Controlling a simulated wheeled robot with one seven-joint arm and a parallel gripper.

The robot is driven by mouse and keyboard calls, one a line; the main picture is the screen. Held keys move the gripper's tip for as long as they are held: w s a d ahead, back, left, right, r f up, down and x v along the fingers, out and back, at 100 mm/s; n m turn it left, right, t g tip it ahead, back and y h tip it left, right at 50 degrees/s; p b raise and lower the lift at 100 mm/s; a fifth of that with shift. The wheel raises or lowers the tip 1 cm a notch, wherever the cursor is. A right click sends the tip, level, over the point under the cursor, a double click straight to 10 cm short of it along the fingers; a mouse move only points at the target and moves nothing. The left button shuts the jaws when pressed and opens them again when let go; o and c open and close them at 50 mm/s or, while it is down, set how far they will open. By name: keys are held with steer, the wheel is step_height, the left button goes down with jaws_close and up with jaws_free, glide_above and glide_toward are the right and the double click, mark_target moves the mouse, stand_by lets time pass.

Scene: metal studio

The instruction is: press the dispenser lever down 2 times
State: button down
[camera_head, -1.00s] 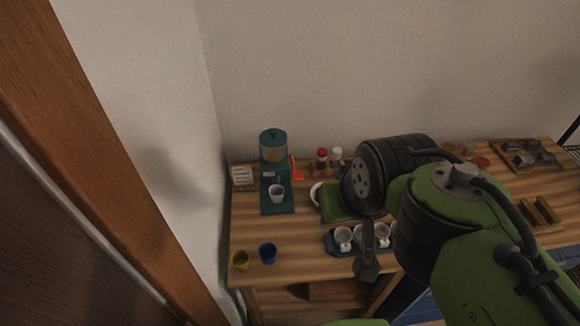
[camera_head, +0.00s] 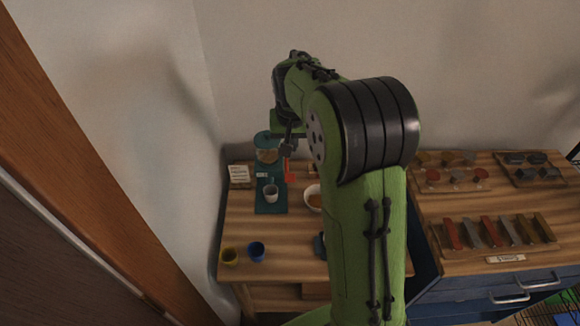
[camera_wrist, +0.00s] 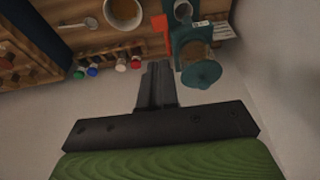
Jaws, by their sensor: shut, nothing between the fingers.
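The teal dispenser (camera_head: 264,142) stands at the back left of the wooden table, with a clear hopper holding brown contents. Its orange-red lever (camera_head: 290,177) sticks out on the right side. The dispenser (camera_wrist: 202,73) and lever (camera_wrist: 159,28) also show in the wrist view. A white cup (camera_head: 270,194) stands on the dispenser's base under the spout. My gripper (camera_head: 287,148) is shut and empty, above and close to the lever. In the wrist view the closed fingers (camera_wrist: 158,66) point towards the lever; whether they touch it I cannot tell.
A white card (camera_head: 239,174) stands left of the dispenser. A bowl (camera_head: 312,199) with brown contents is to its right. Several small jars (camera_wrist: 120,65) stand near the wall. My arm hides the middle of the table.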

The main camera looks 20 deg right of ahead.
mark_target(291, 176)
steer(key=x, duration=0.4)
steer(key=b+x, duration=0.1)
steer(key=x, duration=0.3)
steer(key=s+x, duration=0.1)
steer(key=x, duration=0.3)
steer(key=shift+w+a+f+b, duration=0.15)
steer(key=shift+f+b, duration=0.25)
steer(key=shift+f, duration=0.65)
